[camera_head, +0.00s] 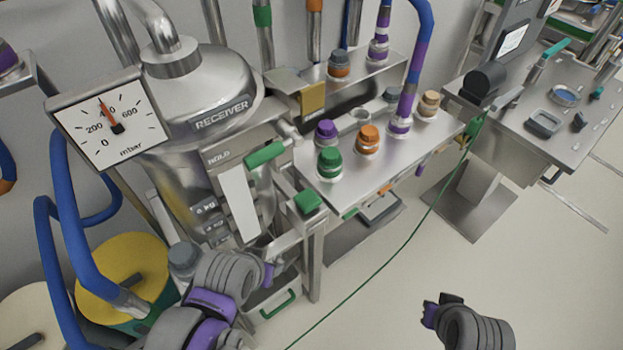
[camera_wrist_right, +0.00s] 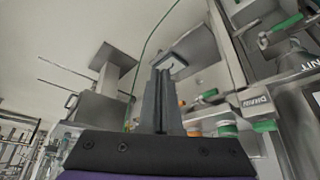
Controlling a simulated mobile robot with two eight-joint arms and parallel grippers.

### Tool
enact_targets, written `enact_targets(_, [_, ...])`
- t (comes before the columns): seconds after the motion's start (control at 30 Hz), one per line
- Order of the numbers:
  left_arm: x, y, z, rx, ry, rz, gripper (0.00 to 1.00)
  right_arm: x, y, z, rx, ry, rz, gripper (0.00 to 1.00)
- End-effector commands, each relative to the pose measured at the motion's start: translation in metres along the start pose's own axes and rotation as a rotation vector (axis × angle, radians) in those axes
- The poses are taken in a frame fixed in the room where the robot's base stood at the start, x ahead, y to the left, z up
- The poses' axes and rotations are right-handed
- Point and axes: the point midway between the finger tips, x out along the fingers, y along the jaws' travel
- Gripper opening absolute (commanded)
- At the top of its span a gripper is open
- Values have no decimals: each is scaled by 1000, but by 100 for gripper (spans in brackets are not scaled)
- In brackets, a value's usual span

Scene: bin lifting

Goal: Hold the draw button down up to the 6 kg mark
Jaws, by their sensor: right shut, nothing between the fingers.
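The steel receiver (camera_head: 205,95) stands at the left of the head view. A green block-shaped button (camera_head: 308,201) sits at the bench's front left corner. The right wrist view shows a DRAW label (camera_wrist_right: 255,101) near a green part (camera_wrist_right: 265,125). My left gripper (camera_head: 268,274) is below the strip and button, apart from the button; its jaw opening is unclear. My right gripper (camera_head: 430,312) is shut and empty over the floor, also seen in the wrist view (camera_wrist_right: 158,75).
A gauge (camera_head: 110,120) in mbar hangs left of the receiver, its needle near 400. The bench (camera_head: 400,155) carries purple, orange and green capped fittings. A green cable (camera_head: 375,240) crosses the open floor. Blue hoses (camera_head: 70,230) and a yellow-topped drum (camera_head: 125,265) are at left.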

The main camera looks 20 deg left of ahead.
Motion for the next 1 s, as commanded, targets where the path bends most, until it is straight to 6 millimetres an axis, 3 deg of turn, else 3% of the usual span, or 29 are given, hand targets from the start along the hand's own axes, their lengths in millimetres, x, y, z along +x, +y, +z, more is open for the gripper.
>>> enact_targets(0.2, [0,0,0,0,0,0,50,0,0,0,0,0,0,0])
enact_targets(0.27, [0,0,0,0,0,0,61,0,-1,-1,-4,1,-3,0])
enact_targets(0.37, [-1,0,-1,0,1,0,61,-3,-14,-18,-54,12,-41,0])
enact_targets(0.47, [-3,0,-3,0,3,0,61,-11,-50,-56,-180,43,-135,0])
enact_targets(0.6, [-6,0,-6,0,5,0,61,-25,-125,-122,-415,125,-308,0])
enact_targets(0.7, [-8,0,-8,0,7,0,61,-36,-178,-159,-560,191,-413,0])
enact_targets(0.83, [-10,0,-10,0,8,0,61,-45,-227,-187,-684,260,-501,0])
enact_targets(1.0, [-10,0,-10,0,8,0,61,-49,-249,-197,-740,294,-538,0])
